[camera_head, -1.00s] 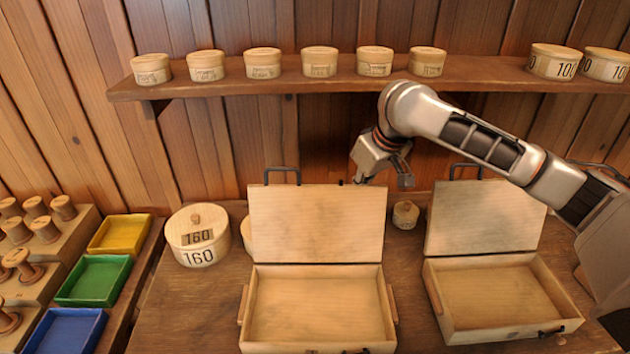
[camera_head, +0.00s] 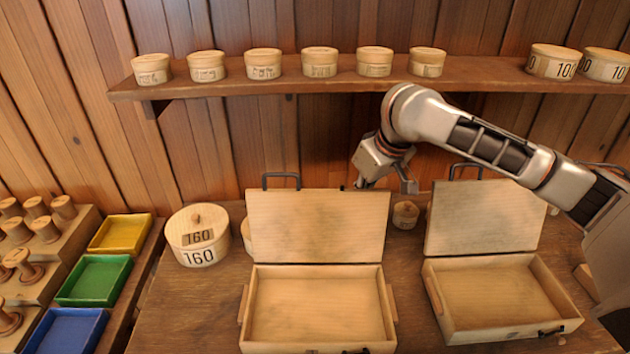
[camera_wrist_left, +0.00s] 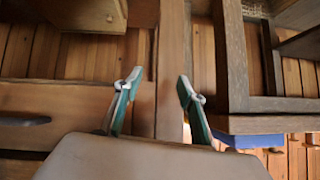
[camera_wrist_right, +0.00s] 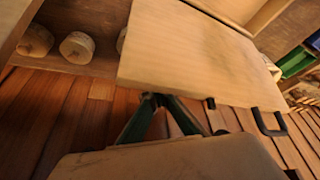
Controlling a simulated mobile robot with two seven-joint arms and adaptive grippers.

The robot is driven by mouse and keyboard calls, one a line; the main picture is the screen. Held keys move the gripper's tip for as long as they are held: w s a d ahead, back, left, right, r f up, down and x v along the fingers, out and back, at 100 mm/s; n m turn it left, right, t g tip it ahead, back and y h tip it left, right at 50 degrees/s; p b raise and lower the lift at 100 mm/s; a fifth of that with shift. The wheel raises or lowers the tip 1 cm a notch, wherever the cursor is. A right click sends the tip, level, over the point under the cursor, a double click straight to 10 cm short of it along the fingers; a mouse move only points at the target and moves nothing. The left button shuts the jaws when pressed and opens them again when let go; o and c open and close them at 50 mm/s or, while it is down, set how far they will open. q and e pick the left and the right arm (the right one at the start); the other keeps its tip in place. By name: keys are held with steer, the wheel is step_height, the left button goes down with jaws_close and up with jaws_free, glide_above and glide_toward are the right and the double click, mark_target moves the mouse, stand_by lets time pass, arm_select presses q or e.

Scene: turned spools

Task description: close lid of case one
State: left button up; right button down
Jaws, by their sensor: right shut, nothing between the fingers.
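Two open wooden cases stand on the table. The left case (camera_head: 318,345) has its lid (camera_head: 315,228) raised, leaning slightly forward, with a dark handle (camera_head: 281,176) on its top edge. The right case (camera_head: 505,320) also has its lid (camera_head: 485,215) up. No label tells which is case one. My right gripper (camera_head: 366,184) is behind the left case's lid, near its top right; its tips are hidden there. In the right wrist view my right gripper (camera_wrist_right: 158,98) is shut and empty, its tips at the lid's edge (camera_wrist_right: 195,60). My left gripper (camera_wrist_left: 158,85) is open and empty.
A large round box marked 160 (camera_head: 198,236) stands left of the left case. A small round box (camera_head: 405,214) sits between the lids. A shelf (camera_head: 290,82) with round boxes runs above. Yellow (camera_head: 120,234), green (camera_head: 94,281) and blue (camera_head: 66,332) trays lie left.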

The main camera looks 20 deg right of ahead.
mark_target(355, 223)
steer(key=s+a, duration=0.2)
steer(key=s, duration=0.6)
steer(key=shift+a+f, duration=0.25)
steer(key=shift+f, duration=0.15)
stand_by(1.1)
steer(key=shift+w, duration=0.1)
stand_by(0.7)
steer(key=shift+w+d+r, duration=0.1)
steer(key=shift+w+r, duration=0.1)
steer(key=shift+r, duration=0.4)
steer(key=shift+w+r, duration=0.15)
steer(key=shift+r, duration=0.45)
step_height(355, 223, up, 6)
steer(key=shift+s, duration=0.1)
